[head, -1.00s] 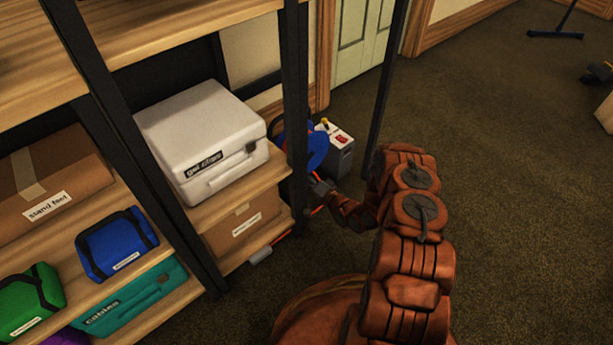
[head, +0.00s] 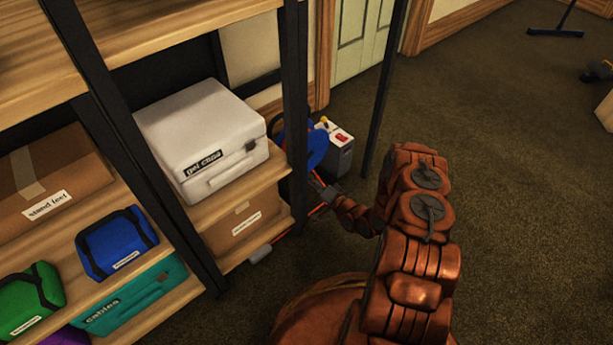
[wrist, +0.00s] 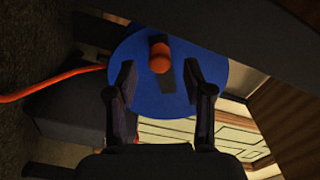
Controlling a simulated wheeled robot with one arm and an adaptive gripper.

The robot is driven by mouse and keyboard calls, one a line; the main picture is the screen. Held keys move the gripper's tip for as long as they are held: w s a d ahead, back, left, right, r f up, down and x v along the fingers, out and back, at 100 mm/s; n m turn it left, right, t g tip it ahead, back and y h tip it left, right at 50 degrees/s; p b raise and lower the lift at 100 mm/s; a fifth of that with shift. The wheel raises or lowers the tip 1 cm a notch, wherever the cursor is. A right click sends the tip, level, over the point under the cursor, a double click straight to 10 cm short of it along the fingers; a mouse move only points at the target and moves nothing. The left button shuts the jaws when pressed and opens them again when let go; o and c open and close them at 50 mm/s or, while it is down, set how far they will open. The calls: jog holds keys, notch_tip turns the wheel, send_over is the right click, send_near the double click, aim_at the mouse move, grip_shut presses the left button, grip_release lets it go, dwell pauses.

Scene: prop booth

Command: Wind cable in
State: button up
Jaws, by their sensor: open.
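A blue cable reel (head: 317,148) stands on the floor behind the shelf post, which hides part of it. In the wrist view its blue disc (wrist: 150,103) faces me, with an orange knob (wrist: 160,57) on it. The orange cable (wrist: 40,92) runs out to the left of the reel there. In the head view the cable (head: 318,210) lies low beside the shelf, toward a small pale block (head: 260,254). My gripper (wrist: 160,75) is open, its two fingers in front of the disc on either side of the knob. Whether they touch the knob I cannot tell.
A grey box (head: 338,158) with a red switch stands right beside the reel. The shelf's dark post (head: 293,110) is close to my gripper's left. The shelf holds a white case (head: 203,135), cartons and coloured bags.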

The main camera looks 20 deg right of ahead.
jog(key=v, duration=0.8)
jog(key=shift+s, duration=0.25)
jog(key=shift+d, duration=0.1)
jog(key=shift+c, duration=0.3)
